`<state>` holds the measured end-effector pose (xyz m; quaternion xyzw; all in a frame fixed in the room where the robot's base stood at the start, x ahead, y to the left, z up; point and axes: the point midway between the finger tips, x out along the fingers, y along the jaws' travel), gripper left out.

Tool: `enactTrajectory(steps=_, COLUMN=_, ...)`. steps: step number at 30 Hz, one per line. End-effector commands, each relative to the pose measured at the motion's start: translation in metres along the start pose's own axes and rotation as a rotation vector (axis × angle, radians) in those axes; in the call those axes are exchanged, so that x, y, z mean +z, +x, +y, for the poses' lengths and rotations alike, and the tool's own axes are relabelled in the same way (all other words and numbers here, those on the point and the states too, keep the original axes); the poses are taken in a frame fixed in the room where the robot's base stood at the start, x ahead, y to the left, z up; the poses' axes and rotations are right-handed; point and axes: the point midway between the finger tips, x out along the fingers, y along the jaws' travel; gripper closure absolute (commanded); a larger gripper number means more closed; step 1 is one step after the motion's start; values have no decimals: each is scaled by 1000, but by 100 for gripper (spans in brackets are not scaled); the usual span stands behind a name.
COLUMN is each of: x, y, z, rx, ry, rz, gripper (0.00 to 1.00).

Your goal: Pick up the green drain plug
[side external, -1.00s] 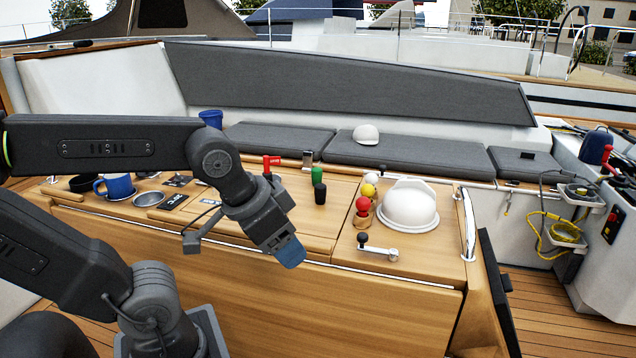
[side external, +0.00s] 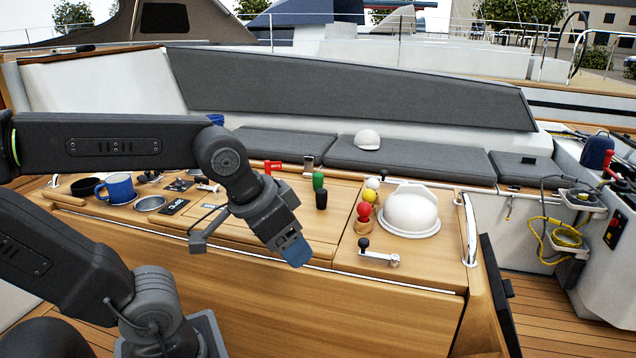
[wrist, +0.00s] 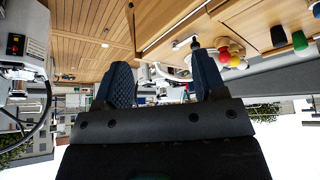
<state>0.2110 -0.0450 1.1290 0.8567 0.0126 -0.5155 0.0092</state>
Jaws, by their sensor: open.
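The green drain plug (side external: 318,180) stands upright on the wooden cockpit table (side external: 270,225), just behind a black plug (side external: 321,199). In the wrist view the green plug (wrist: 300,42) is at the upper right edge, beside the black plug (wrist: 278,36). My gripper (side external: 297,255) is in front of and to the left of the plugs, over the table's front edge, with its blue fingers pointing down and to the right. In the wrist view the two fingers (wrist: 163,82) are spread apart with nothing between them.
Red, yellow and white balls (side external: 365,208), a white dome (side external: 409,212) and a winch handle (side external: 379,256) are right of the plugs. A red-handled item (side external: 271,167) is left of them. A blue mug (side external: 118,187) and metal bowl (side external: 150,203) are far left. Grey cushions (side external: 415,160) lie behind.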

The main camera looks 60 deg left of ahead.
Motion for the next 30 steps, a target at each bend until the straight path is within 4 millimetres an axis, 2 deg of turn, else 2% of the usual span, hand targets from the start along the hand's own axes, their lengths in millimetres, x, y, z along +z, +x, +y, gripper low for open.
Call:
enactTrajectory(steps=5, x=-62, y=-3, z=-28, rx=-75, ry=-170, rz=-34, gripper=36)
enactTrajectory(steps=8, x=-106, y=1, z=-55, rx=-136, ry=-308, rz=-55, gripper=36)
enactTrajectory(steps=12, x=-162, y=15, z=-103, rx=-225, ry=-505, rz=-74, gripper=36)
enactTrajectory(steps=14, x=-182, y=24, z=-127, rx=-264, ry=-588, rz=-80, gripper=36)
enactTrajectory(steps=18, x=-220, y=51, z=-190, rx=-358, ry=-786, rz=-91, gripper=36)
enactTrajectory(steps=21, x=-237, y=72, z=-237, rx=-426, ry=-925, rz=-93, gripper=36)
enactTrajectory(steps=24, x=-245, y=93, z=-281, rx=-487, ry=-1047, rz=-91, gripper=36)
enactTrajectory(steps=27, x=-247, y=108, z=-314, rx=-535, ry=-1138, rz=-86, gripper=36)
enactTrajectory(steps=30, x=-246, y=118, z=-335, rx=-565, ry=-1196, rz=-82, gripper=36)
